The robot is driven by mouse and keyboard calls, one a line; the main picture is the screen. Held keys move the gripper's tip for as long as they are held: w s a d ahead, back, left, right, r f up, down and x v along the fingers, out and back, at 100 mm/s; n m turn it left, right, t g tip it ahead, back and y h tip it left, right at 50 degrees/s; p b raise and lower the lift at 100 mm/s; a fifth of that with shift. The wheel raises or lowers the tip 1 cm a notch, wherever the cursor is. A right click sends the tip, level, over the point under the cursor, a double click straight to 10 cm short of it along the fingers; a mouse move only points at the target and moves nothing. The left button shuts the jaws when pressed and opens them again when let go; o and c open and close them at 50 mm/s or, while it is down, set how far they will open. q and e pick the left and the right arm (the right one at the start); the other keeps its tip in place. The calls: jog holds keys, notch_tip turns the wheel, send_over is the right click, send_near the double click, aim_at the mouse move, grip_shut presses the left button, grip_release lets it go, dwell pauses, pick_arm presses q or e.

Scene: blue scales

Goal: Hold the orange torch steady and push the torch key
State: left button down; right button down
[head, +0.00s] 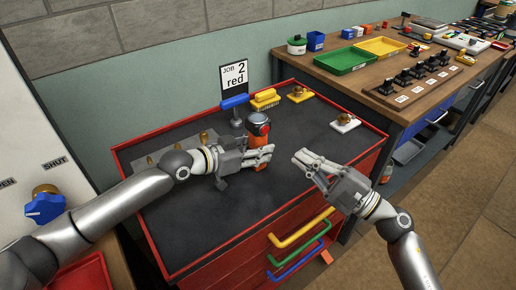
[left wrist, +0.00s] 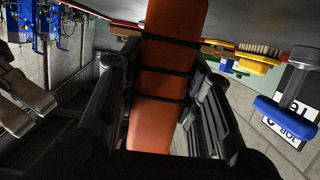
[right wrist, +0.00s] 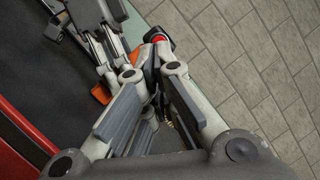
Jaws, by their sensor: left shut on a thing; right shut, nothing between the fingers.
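The orange torch (head: 262,138) stands roughly upright above the cart top, with a dark head and a small red spot on its side facing right. My left gripper (head: 264,156) is shut around its body from the left. In the left wrist view the orange body (left wrist: 165,85) with dark bands lies between the fingers. My right gripper (head: 304,163) is shut and empty, a short gap to the right of the torch, pointing towards it. In the right wrist view the red part (right wrist: 157,39) shows just beyond my fingertips; the torch is partly hidden there.
The red cart (head: 190,245) has a dark top. Behind the torch are a blue-handled tool (head: 235,102), a yellow brush (head: 265,97) and a "JOB 2 red" sign (head: 234,78). The front of the top is clear.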

aim_at(265, 130)
notch_tip(265, 130, up, 3)
jog(key=s+a+m+t+h, duration=0.25)
jog(key=m+t, duration=0.65)
jog(key=m, duration=1.4)
jog(key=w+a+f+m+t+h, duration=0.1)
jog(key=w+a+m+t+h, duration=0.2)
jog(key=w+m+h, duration=0.4)
jog(key=shift+m+t+h, duration=0.4)
jog(key=shift+m+h, duration=0.15)
jog(key=shift+m, duration=2.55)
jog(key=shift+w+f, duration=0.1)
